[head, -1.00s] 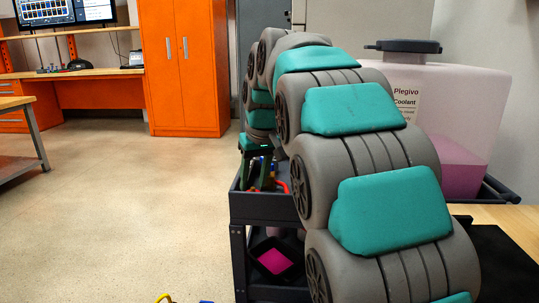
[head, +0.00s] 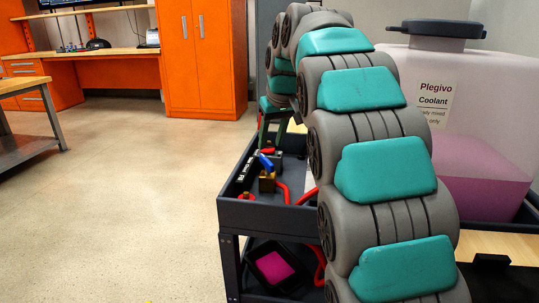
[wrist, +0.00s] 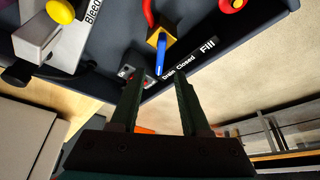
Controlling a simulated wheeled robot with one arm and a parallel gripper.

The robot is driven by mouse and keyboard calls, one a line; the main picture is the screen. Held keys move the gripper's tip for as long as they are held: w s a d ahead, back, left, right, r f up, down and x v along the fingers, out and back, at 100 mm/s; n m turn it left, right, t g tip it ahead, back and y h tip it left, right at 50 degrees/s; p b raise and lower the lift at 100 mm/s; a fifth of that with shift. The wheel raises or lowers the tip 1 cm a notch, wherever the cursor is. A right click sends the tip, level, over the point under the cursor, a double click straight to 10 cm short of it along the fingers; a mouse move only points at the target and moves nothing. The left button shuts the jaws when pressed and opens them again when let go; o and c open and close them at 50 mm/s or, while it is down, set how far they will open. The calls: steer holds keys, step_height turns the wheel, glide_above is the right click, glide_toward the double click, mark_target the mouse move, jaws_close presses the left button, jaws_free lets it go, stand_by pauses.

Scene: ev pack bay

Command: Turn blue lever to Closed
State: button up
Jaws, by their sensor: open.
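The blue lever (head: 266,160) sits on a brass valve body (head: 267,184) in the cart's top tray. In the wrist view the blue lever (wrist: 160,58) extends from the brass valve (wrist: 160,37) toward a label reading "Open Closed" (wrist: 180,68). Its tip is near the "Open" end of that label. My gripper (wrist: 158,80) is open and empty, with the lever tip just beyond its fingertips, between them in the picture. I cannot tell the depth gap. In the head view my gripper (head: 274,128) is beyond the lever, partly hidden by my arm.
The cart's tray rim (head: 262,212) surrounds the valves. Red hoses (head: 283,192), a "Fill" label (wrist: 208,46) and a yellow knob (wrist: 61,11) are nearby. A coolant tank (head: 465,120) stands at right. A black bin (head: 274,268) sits below.

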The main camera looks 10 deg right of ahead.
mark_target(266, 159)
steer(key=x, duration=0.6)
steer(key=shift+w+f+p, duration=0.1)
steer(key=shift+f+p, duration=0.2)
steer(key=shift+f, duration=0.05)
jaws_close()
